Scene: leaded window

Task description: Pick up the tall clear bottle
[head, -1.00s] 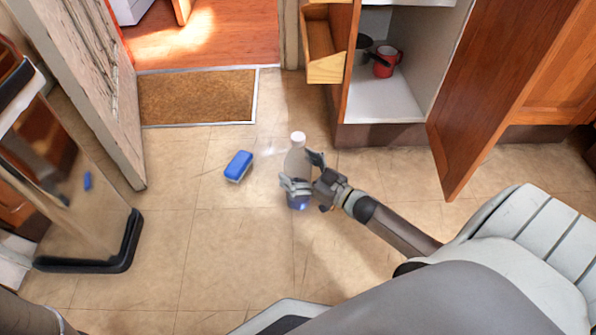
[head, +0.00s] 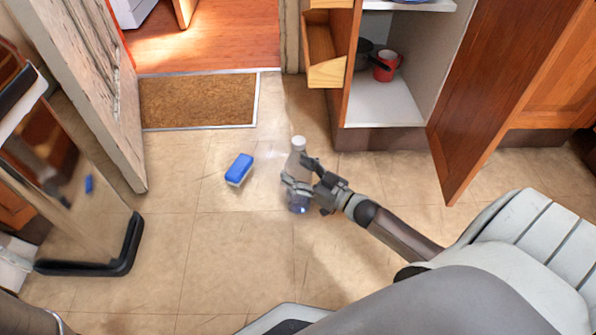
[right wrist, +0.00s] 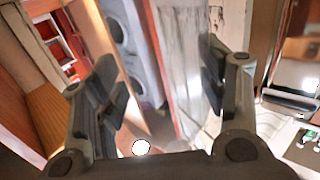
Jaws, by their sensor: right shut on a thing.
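The tall clear bottle (head: 297,161) has a white cap and a bluish lower part. It looks upright at floor level; I cannot tell whether its base touches the floor. My right gripper (head: 302,175) reaches it from the right and is shut on its middle, one finger on each side. In the right wrist view the two fingers (right wrist: 165,90) stand apart, and a round white spot, perhaps the cap (right wrist: 141,148), shows low between them. The clear body is hard to make out there. My left gripper is not in view.
A blue and white sponge (head: 239,169) lies on the floor left of the bottle. An open cabinet (head: 385,105) holds a red mug (head: 387,64); its open door (head: 490,90) juts out at right. A brown doormat (head: 197,99) lies at the doorway.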

